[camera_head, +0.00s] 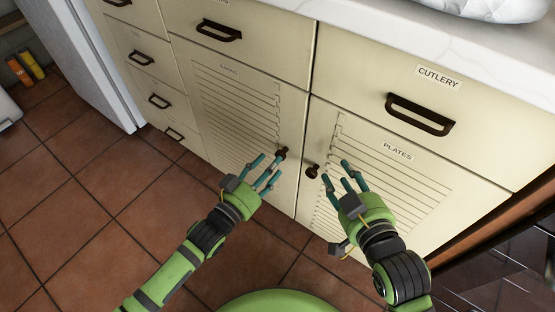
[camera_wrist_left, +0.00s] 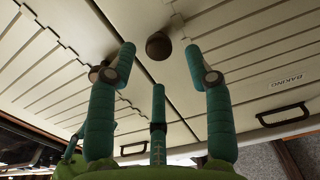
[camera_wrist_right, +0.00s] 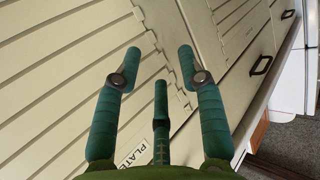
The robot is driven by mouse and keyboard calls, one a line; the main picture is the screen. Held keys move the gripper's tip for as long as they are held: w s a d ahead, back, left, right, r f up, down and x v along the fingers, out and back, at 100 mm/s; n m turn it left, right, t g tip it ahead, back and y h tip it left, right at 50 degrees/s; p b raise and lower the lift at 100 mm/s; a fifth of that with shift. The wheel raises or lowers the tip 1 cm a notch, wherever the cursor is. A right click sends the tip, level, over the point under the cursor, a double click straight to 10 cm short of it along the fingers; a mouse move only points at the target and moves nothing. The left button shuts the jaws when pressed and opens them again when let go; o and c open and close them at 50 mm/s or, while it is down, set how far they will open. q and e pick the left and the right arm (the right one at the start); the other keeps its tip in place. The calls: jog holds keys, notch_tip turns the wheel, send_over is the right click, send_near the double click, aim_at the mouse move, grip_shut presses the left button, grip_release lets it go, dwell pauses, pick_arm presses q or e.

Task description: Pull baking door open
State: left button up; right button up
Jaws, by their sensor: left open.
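The baking door (camera_head: 235,115) is a cream slatted cabinet door, shut flush with its frame. Its small label (camera_wrist_left: 291,81) reads BAKING in the left wrist view. Its dark round knob (camera_head: 282,152) sits near the door's right edge. The knob also shows in the left wrist view (camera_wrist_left: 158,46). My left gripper (camera_head: 267,170) is open, its fingertips just short of the knob. In the left wrist view the knob appears between its two outer fingers; I see no clear contact. My right gripper (camera_head: 344,174) is open and empty in front of the plates door (camera_head: 400,190).
The plates door's knob (camera_head: 312,171) is close beside the baking knob, left of my right gripper. Drawers with dark handles, including the cutlery drawer (camera_head: 375,85), lie above. A white appliance (camera_head: 85,60) stands at left. The tiled floor (camera_head: 90,210) in front is clear.

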pick_arm(q)
jog(key=shift+b+x, duration=0.45)
jog(key=shift+x, duration=1.4)
pick_arm(e)
notch_tip(320, 180, up, 6)
jog(key=a+t+y, duration=0.1)
jog(key=a+t, duration=0.1)
jog(key=t, duration=0.1)
jog(key=shift+w+r+n+y, duration=0.2)
jog(key=shift+w+n+y, duration=0.1)
jog(key=shift+w+y, duration=0.1)
pick_arm(q)
grip_shut()
